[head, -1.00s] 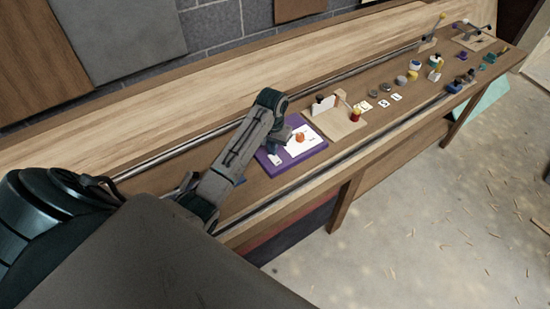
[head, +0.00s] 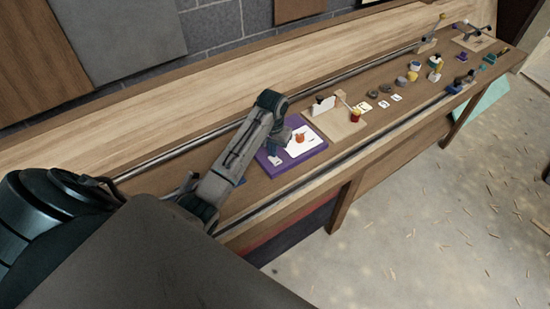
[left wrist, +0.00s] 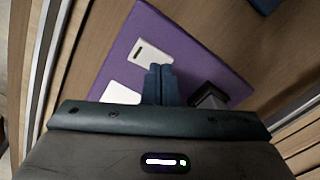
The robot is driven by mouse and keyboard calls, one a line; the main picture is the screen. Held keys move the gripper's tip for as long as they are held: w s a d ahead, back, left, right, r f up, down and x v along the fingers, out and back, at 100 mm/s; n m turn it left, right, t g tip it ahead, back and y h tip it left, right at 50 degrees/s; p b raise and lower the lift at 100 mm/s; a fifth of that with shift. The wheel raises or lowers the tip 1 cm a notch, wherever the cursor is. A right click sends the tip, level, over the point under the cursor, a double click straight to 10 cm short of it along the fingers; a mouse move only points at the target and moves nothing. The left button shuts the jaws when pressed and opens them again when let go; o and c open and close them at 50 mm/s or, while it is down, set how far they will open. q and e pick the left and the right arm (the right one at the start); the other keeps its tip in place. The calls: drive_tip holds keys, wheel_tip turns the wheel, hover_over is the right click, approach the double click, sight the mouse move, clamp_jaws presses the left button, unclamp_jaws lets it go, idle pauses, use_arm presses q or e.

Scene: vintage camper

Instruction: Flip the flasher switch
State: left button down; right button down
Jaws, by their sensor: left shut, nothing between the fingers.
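A purple board (head: 291,160) lies on the bench and carries a white card with an orange-red knob (head: 300,138). A small white plate (head: 274,160) with a short dark mark is on the same board; it also shows in the left wrist view (left wrist: 150,57). I cannot tell for sure which part is the flasher switch. My left gripper (left wrist: 160,84) is shut and empty over the board, its fingertips just beside the small white plate; contact cannot be judged. A dark block (left wrist: 209,95) stands right of the fingers. My right gripper is not in view.
A wooden stand (head: 340,122) with a white upright panel is just beyond the board. Several small jars, discs and cards lie farther along the bench (head: 400,110). A metal rail (head: 340,160) runs along the front edge.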

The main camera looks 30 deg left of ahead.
use_arm(q)
drive_tip(key=shift+r, duration=3.15)
drive_tip(key=shift+f, duration=0.1)
